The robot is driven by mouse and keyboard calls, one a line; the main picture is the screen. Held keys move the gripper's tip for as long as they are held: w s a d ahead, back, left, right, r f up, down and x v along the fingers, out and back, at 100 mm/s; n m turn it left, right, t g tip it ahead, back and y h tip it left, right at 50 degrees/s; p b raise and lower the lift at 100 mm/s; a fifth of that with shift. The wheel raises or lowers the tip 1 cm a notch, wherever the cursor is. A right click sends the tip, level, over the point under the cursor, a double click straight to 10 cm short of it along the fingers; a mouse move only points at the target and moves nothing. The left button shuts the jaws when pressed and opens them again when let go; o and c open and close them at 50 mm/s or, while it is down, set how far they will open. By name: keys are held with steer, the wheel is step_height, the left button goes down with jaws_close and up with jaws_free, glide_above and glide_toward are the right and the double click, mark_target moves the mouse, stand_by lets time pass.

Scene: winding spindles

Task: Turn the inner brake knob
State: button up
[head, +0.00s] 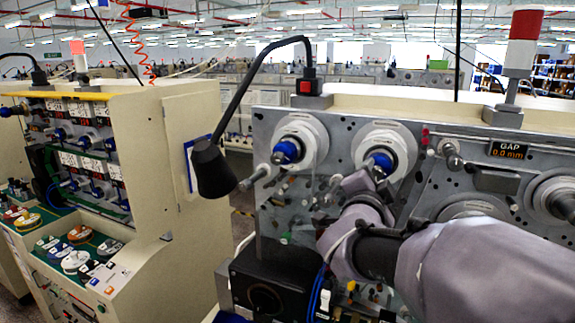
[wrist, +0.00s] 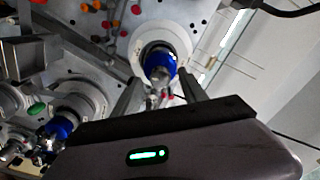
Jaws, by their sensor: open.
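Two blue brake knobs sit on pale round spindle hubs on the grey machine panel (head: 335,215). In the head view, the left blue knob (head: 287,151) is clear of my arm. The right blue knob (head: 381,160) is just behind my gripper (head: 376,174), which partly covers the spindle below it. In the wrist view, a blue knob (wrist: 160,64) is ahead of my open gripper (wrist: 162,86), near the gap between the fingers. I see nothing held. Another blue knob (wrist: 62,126) shows at lower left there. I cannot tell whether the fingers touch the knob.
A black lamp (head: 210,168) on a bent arm hangs left of the panel. A black box (head: 268,285) is below the spindles. A GAP display (head: 507,150) and more rollers (head: 560,198) are at right. A beige cabinet (head: 165,160) stands at left across a gap.

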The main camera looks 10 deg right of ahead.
steer(key=shift+x, duration=1.1)
jaws_close()
steer(key=n, duration=0.4)
steer(key=shift+r, duration=0.1)
steer(key=n, duration=0.3)
steer(key=shift+n+p, duration=0.4)
steer(key=n+p, duration=0.1)
steer(key=n, duration=0.3)
steer(key=shift+a, duration=0.1)
steer(key=shift+n+p, duration=0.6)
steer(key=shift+n, duration=1)
